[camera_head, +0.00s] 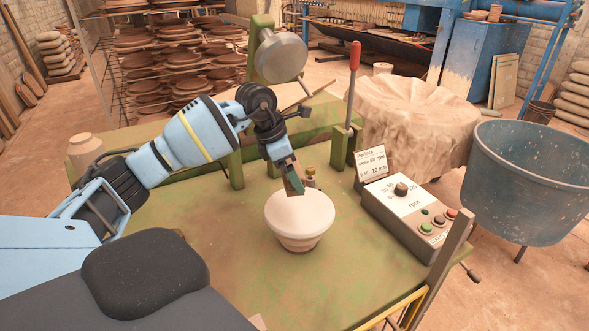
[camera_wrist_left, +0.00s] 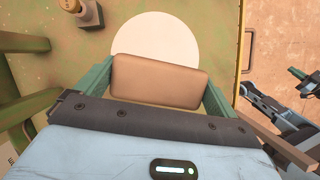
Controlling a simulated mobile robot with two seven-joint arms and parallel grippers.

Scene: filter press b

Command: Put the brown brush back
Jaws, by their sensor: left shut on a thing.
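My left gripper (camera_head: 290,180) is above the white rounded form (camera_head: 300,217) on the green machine table (camera_head: 225,220). In the left wrist view its two green fingers (camera_wrist_left: 158,80) are shut on a plain brown block (camera_wrist_left: 158,77), which I take to be the brown brush. The block hides part of the white form (camera_wrist_left: 155,38) behind it. I cannot tell whether the block touches the form. Bristles cannot be made out. A light blue and dark arm at the right edge of the left wrist view looks like my right one; its gripper (camera_wrist_left: 298,75) is small and unclear.
A brass-topped post (camera_head: 310,177) stands just behind the white form. The control box (camera_head: 408,212) and its sign (camera_head: 371,163) are to the right. A grey disc (camera_head: 281,57) and red-handled lever (camera_head: 353,75) rise behind. A blue tub (camera_head: 530,180) stands right. The front of the table is clear.

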